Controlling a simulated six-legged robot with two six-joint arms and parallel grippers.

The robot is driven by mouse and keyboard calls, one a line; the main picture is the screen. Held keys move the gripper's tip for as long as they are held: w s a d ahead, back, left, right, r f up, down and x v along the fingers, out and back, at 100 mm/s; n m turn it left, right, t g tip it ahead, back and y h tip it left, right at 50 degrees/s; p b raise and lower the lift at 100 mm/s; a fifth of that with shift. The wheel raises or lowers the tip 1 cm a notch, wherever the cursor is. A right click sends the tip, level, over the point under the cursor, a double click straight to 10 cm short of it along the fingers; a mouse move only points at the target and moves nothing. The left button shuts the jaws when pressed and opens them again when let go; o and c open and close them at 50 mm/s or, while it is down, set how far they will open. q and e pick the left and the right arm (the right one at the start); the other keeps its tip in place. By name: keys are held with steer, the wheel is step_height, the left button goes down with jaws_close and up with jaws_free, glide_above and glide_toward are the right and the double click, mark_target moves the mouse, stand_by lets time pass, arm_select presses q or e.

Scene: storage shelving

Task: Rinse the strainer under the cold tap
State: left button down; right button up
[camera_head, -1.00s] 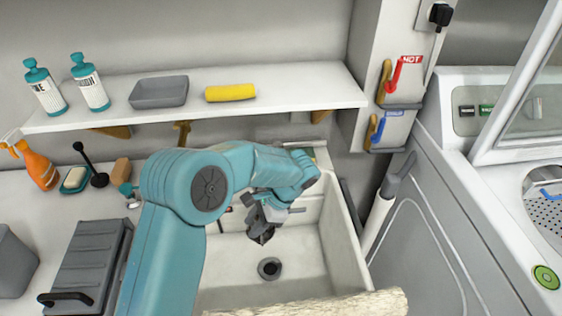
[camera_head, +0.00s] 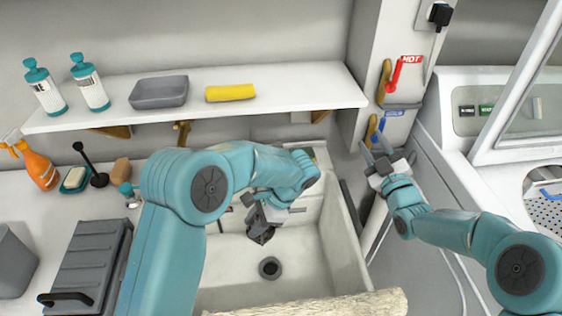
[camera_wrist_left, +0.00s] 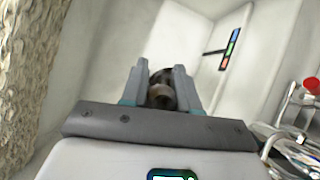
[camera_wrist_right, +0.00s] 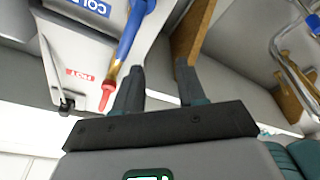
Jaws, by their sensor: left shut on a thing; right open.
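My left gripper (camera_head: 262,236) is low in the sink, above and just left of the drain (camera_head: 269,268). It is shut on a small dark round piece (camera_wrist_left: 161,96), seen between its fingers in the left wrist view; it seems to be the strainer, mostly hidden. My right gripper (camera_head: 378,147) is open and empty, just in front of the blue cold tap lever (camera_head: 378,130). In the right wrist view, the blue lever (camera_wrist_right: 134,38) lies ahead and left of the open fingers (camera_wrist_right: 158,72). I cannot tell whether they touch it.
The red hot lever (camera_head: 394,75) is mounted above the cold one. The sink (camera_head: 345,225) has a pale rough front edge (camera_head: 330,305). A shelf (camera_head: 290,93) with bottles, a grey tray and a yellow roll hangs above. A white machine (camera_head: 470,190) stands at the right.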

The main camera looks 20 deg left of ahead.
steer(key=s+a+f+n+g+y, duration=0.1)
steer(key=s+a+f+n+g, duration=0.2)
steer(key=a+f, duration=0.45)
steer(key=s+a+f+n+g, duration=0.1)
steer(key=s+a+f+n, duration=0.1)
steer(key=s+a+f, duration=0.45)
steer(key=x, duration=1.5)
steer(key=shift+s+a+r, duration=0.2)
steer(key=shift+s+r, duration=0.05)
jaws_close()
